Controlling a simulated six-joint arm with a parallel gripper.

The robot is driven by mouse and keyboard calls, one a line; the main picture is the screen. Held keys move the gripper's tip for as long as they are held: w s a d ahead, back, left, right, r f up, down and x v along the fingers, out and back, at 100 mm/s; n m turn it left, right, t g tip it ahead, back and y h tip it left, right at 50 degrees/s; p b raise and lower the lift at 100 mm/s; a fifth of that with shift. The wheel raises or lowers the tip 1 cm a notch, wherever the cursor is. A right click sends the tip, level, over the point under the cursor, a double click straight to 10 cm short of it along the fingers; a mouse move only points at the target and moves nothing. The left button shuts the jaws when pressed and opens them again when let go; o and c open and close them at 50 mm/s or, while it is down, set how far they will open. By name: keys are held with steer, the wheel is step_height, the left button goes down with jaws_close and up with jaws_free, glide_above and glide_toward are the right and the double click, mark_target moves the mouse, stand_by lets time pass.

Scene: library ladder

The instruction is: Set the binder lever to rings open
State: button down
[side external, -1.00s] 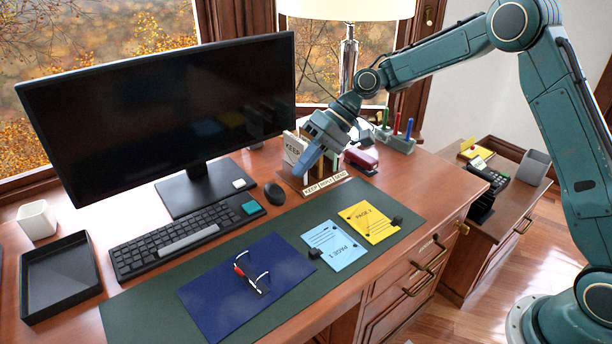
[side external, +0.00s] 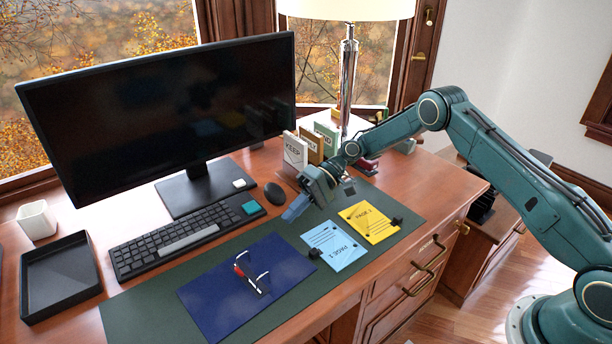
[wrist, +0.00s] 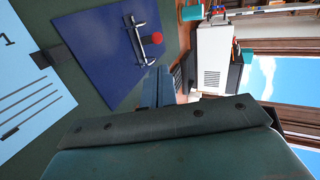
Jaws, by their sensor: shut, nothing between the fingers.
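A dark blue binder (side external: 222,296) lies open and flat on the green desk mat. Its metal ring mechanism with a red-tipped lever (side external: 240,271) sits near the middle. In the wrist view the binder (wrist: 100,45) is at the upper left, with the red lever tip (wrist: 157,38) beside the metal rings (wrist: 140,32). I cannot tell the lever's setting for certain. My gripper (side external: 291,213) is shut and empty. It is above the mat's back edge, to the right of and behind the binder, apart from it. Its fingers show in the wrist view (wrist: 158,88).
A blue page (side external: 334,245) and a yellow page (side external: 369,222) with black clips lie right of the binder. The keyboard (side external: 185,240), mouse (side external: 275,194) and monitor (side external: 165,115) stand behind. A black tray (side external: 60,275) is at left. Upright labelled folders (side external: 310,150) stand behind my gripper.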

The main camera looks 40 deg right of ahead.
mark_target(240, 271)
steer(key=shift+s+f, duration=0.1)
steer(key=shift+f, duration=0.4)
steer(key=shift+a, duration=0.1)
steer(key=x, duration=1.3)
steer(key=shift+s+a, duration=0.1)
steer(key=shift+a, duration=0.35)
